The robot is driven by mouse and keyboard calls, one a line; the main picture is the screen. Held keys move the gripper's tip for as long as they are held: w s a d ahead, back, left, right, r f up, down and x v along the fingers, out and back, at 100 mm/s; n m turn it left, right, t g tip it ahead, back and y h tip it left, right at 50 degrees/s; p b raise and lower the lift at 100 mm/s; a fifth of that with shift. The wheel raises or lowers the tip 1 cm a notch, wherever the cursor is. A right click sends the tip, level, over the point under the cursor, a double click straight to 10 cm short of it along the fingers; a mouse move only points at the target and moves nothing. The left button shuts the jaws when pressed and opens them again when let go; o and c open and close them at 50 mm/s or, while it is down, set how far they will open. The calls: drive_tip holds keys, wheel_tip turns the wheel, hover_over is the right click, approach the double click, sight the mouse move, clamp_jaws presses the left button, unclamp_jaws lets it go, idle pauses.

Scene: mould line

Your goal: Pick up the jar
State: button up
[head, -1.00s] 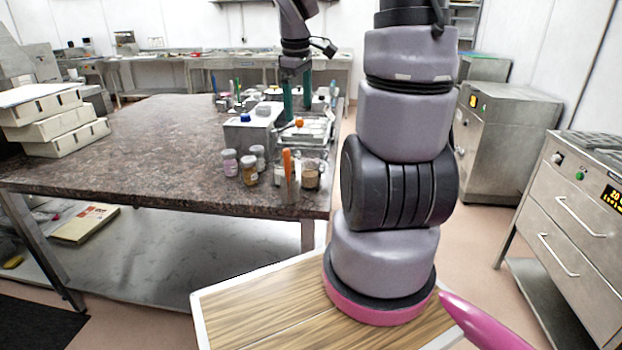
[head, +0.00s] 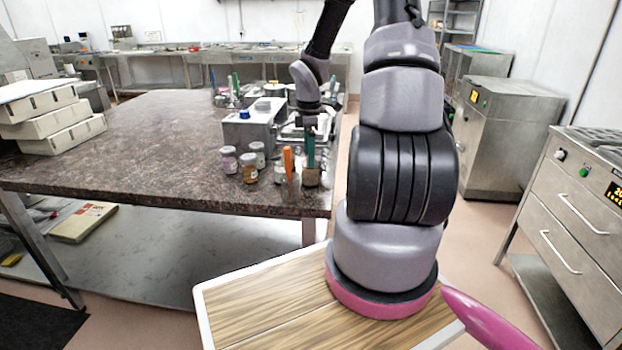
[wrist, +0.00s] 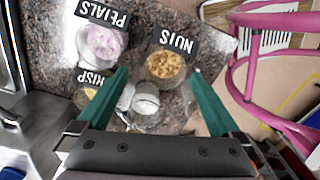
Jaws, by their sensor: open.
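Several small jars stand at the table's front right corner. In the wrist view I see an open-topped jar of nuts (wrist: 166,66) with a black label, a jar of pale lilac petals (wrist: 103,42), a partly hidden jar labelled CRISP (wrist: 90,91) and a glass jar with a whitish top (wrist: 145,102). The task does not say which jar. My gripper (wrist: 158,72) is open, its teal fingers to either side of the nuts jar's view. In the head view my gripper (head: 311,163) points down at the rightmost jar (head: 311,178); contact cannot be told.
The stone-topped table (head: 130,130) is clear in its middle. A metal box with a blue knob (head: 246,127) stands behind the jars. An upright orange object (head: 288,162) is close left of my gripper. Stacked pale boxes (head: 55,118) sit at the left.

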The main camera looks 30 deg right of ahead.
sight(314, 174)
drive_tip(key=f, duration=0.5)
drive_tip(key=shift+s+d, duration=0.1)
drive_tip(key=shift+s, duration=0.25)
drive_tip(key=c, duration=1.5)
